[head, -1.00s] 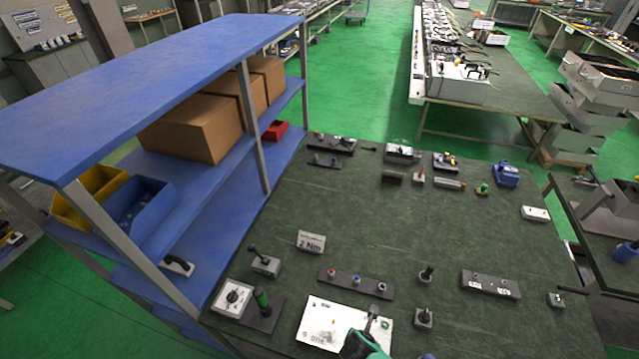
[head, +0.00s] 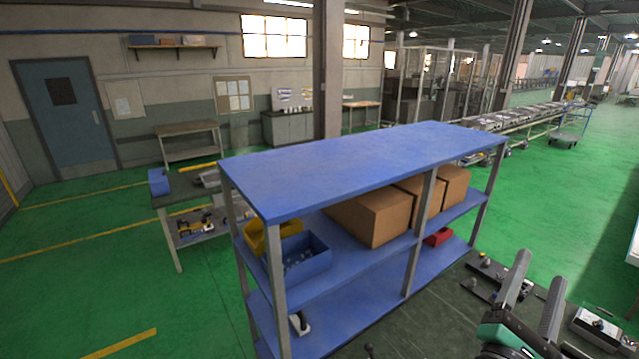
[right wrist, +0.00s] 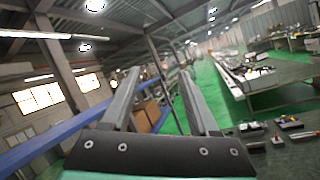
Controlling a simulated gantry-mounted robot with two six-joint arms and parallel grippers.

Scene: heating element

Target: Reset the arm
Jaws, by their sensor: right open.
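My right gripper (head: 530,290) is at the lower right of the head view, raised above the dark green workbench (head: 452,312). Its two grey fingers point up and stand apart with nothing between them. In the right wrist view the open fingers (right wrist: 160,100) frame the blue shelf, the boxes and the hall. My left gripper is not in view.
A blue shelf unit (head: 360,165) stands left of the gripper with cardboard boxes (head: 372,217), a blue bin (head: 297,258), a yellow bin (head: 262,238) and a red bin (head: 438,237). Small fixtures (head: 598,326) sit on the bench. Green floor (head: 560,200) is clear beyond.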

